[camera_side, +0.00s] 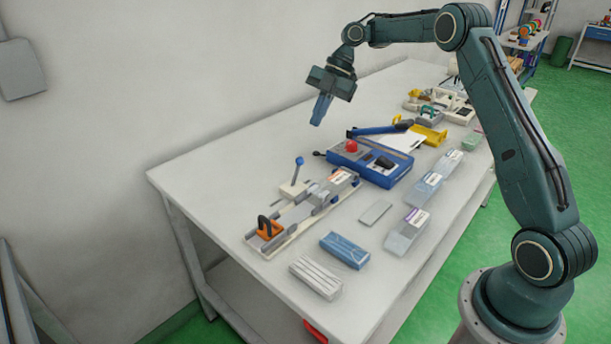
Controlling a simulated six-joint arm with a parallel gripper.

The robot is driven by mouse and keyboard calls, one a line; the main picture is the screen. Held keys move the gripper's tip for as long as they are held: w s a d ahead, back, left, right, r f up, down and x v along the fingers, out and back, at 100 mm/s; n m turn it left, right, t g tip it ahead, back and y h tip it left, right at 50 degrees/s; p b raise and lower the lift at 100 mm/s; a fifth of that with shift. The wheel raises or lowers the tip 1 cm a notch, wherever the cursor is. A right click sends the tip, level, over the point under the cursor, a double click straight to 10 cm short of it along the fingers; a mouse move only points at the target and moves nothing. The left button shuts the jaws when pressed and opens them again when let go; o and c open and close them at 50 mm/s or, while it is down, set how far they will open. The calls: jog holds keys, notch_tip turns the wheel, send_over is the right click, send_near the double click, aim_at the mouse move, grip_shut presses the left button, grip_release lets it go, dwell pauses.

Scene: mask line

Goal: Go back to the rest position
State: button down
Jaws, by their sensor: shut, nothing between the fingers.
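My gripper (320,110) hangs above the white table (230,165), fingers pointing down and slightly left. Its blue fingers are together, with nothing seen between them. It is up and to the left of the blue machine (395,177) with a red knob and a blue lever, and clear of everything on the table. My arm reaches over from the base at the lower right.
A rail fixture (290,225) with an orange block (269,231) and a blue-knobbed lever (298,168) lies at the front left. Blue (344,250) and white (316,277) stacks and clear boxes (407,231) lie nearby. The table's back left is clear.

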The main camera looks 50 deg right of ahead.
jog(key=s+a+r+m+t+h, duration=0.2)
jog(key=s+a+r+m+h, duration=0.1)
jog(key=s+a+r+m, duration=0.95)
jog(key=s+d+f+m+t+h, duration=0.1)
jog(key=s+m, duration=0.3)
jog(key=s, duration=0.7)
jog(key=s+d+f+m+t+h, duration=0.1)
jog(key=s+f+m, duration=0.2)
jog(key=s, duration=0.8)
jog(key=shift+s+f+m+h, duration=0.25)
jog(key=shift+m+h, duration=0.15)
jog(key=shift+m, duration=0.65)
